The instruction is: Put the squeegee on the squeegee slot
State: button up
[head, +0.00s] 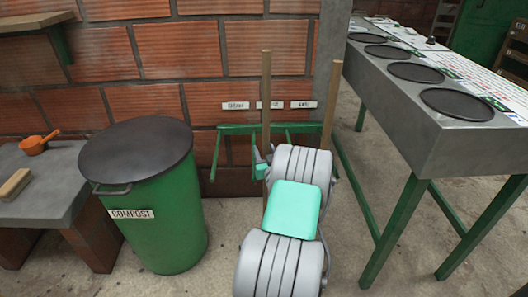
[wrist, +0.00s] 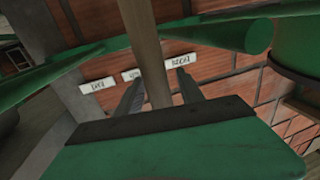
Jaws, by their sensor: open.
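A long wooden handle (head: 266,85) stands nearly upright at the green wall rack (head: 225,130), in front of the middle label. A second wooden handle (head: 332,105) stands at the rack's right and leans slightly. The lower ends of both are hidden by my arm, so I cannot tell which is the squeegee. My gripper (head: 262,168) is at the left handle, just below the rack's bar. In the wrist view my gripper (wrist: 159,76) has its two dark fingers apart, with a wooden handle (wrist: 146,45) passing between them. I cannot tell whether they touch it.
Several white labels (head: 236,105) are on the brick wall above the rack. A green compost bin (head: 165,225) with a dark lid stands left. A grey table (head: 425,115) on green legs stands right. A low bench (head: 45,185) is at far left.

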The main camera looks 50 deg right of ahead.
jog(key=shift+r, duration=0.1)
jog(key=v, duration=1.2)
jog(key=w+a+n+y, duration=0.6)
jog(key=w+a+y, duration=0.2)
jog(key=w+a, duration=0.5)
jog(key=a+n+g+y, duration=0.3)
jog(key=a+g+y, duration=0.2)
jog(key=a, duration=1.5)
jog(key=s+a+r+g+h, duration=0.1)
jog(key=s+a+g, duration=0.2)
jog(key=s, duration=0.6)
jog(key=s+a+r+m+g+h, duration=0.1)
jog(key=s+a+g, duration=0.3)
jog(key=s+a, duration=0.4)
jog(key=shift+s+m+p, duration=0.3)
jog(key=shift+s, duration=0.2)
